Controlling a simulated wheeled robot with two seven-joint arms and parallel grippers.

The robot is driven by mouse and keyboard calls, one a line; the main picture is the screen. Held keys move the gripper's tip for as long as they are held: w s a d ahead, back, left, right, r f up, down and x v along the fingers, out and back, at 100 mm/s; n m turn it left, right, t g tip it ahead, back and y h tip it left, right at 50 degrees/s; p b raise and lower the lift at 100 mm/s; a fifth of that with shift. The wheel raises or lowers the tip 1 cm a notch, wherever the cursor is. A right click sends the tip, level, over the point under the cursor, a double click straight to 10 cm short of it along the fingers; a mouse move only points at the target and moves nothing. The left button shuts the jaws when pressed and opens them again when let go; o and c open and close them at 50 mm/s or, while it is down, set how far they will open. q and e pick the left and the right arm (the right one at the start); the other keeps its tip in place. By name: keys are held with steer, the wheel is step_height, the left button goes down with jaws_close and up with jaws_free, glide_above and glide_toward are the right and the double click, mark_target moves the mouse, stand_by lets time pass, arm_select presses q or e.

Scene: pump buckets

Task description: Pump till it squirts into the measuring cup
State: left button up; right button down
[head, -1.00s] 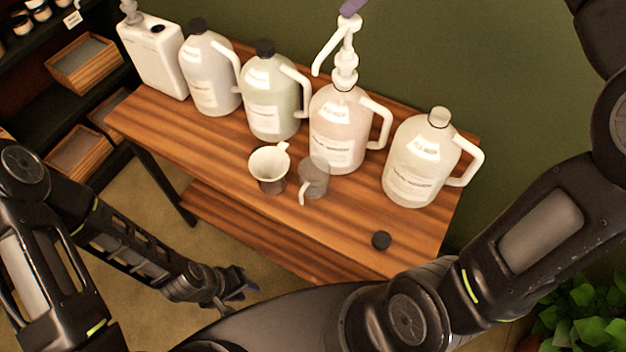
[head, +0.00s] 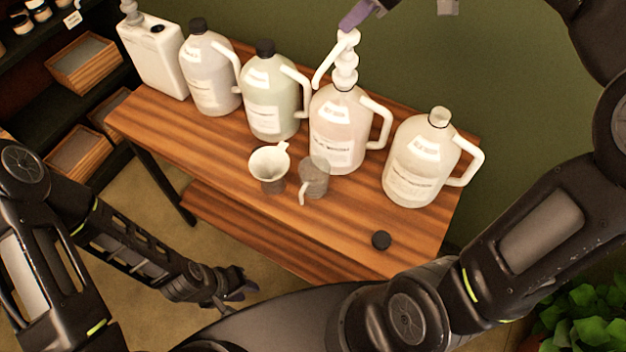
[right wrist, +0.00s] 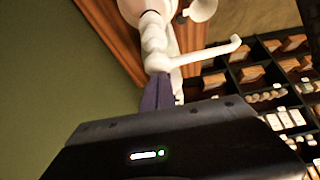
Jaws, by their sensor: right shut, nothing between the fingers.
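The white pump (head: 347,70) stands in the neck of a pinkish jug (head: 338,135), its spout pointing left and down. My right gripper (head: 352,20) is shut and empty, its purple fingertips at the top of the pump head. In the right wrist view the fingers (right wrist: 158,95) meet the white pump (right wrist: 157,50). A clear grey measuring cup (head: 314,180) stands on the table in front of the jug. A white, wide-mouthed vessel (head: 268,160) stands left of it. No liquid is visible at the spout. My left gripper (head: 236,292) hangs low, away from the table; its opening is unclear.
Two capped jugs (head: 210,80) (head: 272,100) and a white canister (head: 153,60) stand left on the wooden table (head: 340,235). Shelves (head: 85,75) are at left.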

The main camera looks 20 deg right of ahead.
steer(key=shift+f, duration=0.25)
steer(key=shift+r, duration=2.7)
steer(key=shift+f, duration=1.8)
steer(key=shift+r, duration=1.85)
